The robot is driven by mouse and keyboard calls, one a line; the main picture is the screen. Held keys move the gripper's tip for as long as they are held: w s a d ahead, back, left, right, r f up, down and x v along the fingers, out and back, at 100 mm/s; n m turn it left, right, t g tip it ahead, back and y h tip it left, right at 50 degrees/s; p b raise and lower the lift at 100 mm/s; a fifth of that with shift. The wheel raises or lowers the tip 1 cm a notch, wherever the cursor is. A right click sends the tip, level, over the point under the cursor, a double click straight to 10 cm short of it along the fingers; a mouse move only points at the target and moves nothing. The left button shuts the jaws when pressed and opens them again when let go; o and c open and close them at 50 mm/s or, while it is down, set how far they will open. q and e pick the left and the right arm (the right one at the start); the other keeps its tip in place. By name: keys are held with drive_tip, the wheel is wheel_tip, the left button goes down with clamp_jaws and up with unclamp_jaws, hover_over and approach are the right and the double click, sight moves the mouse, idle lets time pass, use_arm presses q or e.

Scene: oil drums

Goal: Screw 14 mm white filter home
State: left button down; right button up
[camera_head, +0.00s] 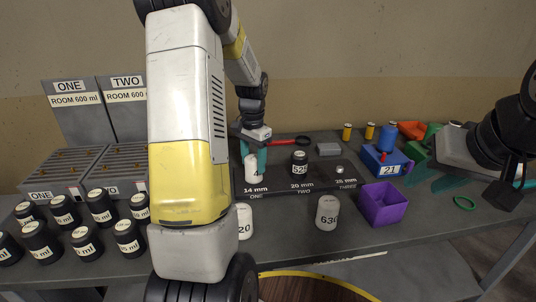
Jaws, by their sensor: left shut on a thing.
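My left gripper (255,157) has teal fingers pointing down over the 14 mm place of a dark block (277,188) marked ONE, TWO and THREE. It is shut on a white filter (250,170), which is upright at the 14 mm place. The filter's lower end is hard to see, so I cannot tell how far it is seated. A black filter marked 525 (299,162) stands at the 20 mm place. A small pale round fitting (339,170) shows at the 25 mm place. My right gripper (470,180) is at the far right with its teal fingers apart, empty.
White filters marked 20 (244,221) and 638 (327,213) stand at the front. Several black filters (98,207) fill the left. A purple box (382,203), a blue box marked 21 (385,161) and a green ring (465,202) lie right. My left arm hides the middle left.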

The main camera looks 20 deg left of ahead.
use_arm(q)
drive_tip(key=shift+m, duration=0.3)
drive_tip(key=m, duration=0.6)
drive_tip(key=m, duration=0.6)
drive_tip(key=shift+c, duration=2.4)
unclamp_jaws()
